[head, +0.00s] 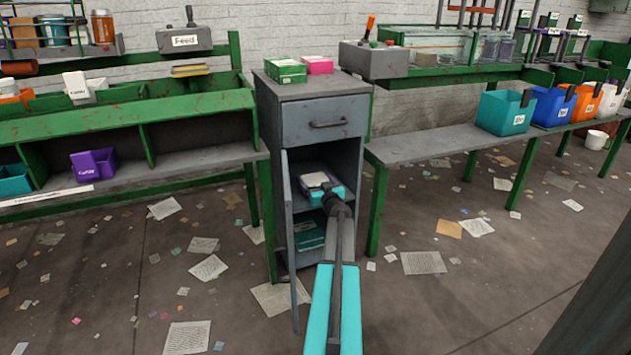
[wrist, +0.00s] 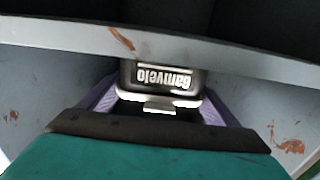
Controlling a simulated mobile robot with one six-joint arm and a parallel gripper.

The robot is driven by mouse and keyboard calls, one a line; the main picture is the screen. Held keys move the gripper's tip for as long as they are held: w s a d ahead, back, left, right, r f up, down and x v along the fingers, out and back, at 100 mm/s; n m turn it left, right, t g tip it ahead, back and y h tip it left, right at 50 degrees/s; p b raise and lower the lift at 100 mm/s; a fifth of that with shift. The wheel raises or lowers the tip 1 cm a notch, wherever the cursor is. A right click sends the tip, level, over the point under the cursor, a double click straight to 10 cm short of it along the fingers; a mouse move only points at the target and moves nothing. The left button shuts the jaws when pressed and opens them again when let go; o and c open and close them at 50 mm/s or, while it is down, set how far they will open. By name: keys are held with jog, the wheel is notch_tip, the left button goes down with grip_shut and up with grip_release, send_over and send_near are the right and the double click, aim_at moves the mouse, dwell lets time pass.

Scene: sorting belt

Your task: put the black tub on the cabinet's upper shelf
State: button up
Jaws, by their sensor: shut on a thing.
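The grey cabinet (head: 291,122) stands in the middle of the head view, its door (head: 291,240) swung open. My gripper (head: 320,184) reaches through the doorway at the height of the upper compartment. In the wrist view my gripper (wrist: 160,98) has its pale purple fingers on either side of the black tub (wrist: 162,78), which has white lettering, and is shut on it. A grey edge (wrist: 200,48) of the cabinet crosses the picture and covers part of the tub. The head view hides the tub behind my gripper. I cannot tell whether it touches the shelf.
A teal item (head: 310,232) lies in the lower compartment. Green and pink boxes (head: 286,70) sit on the cabinet top. Green-framed benches (head: 100,180) flank the cabinet closely, with teal (head: 505,113), blue and orange bins on the right one. Papers litter the floor.

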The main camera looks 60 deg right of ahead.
jog(key=shift+f+b, duration=0.15)
jog(key=shift+b, duration=0.25)
jog(key=o, duration=0.9)
jog(key=shift+o, duration=0.2)
jog(key=shift+s+r+p, duration=0.1)
jog(key=shift+r+p, duration=0.15)
jog(key=shift+p, duration=0.25)
jog(key=p+v, duration=0.2)
jog(key=v, duration=1)
jog(key=shift+f, duration=0.1)
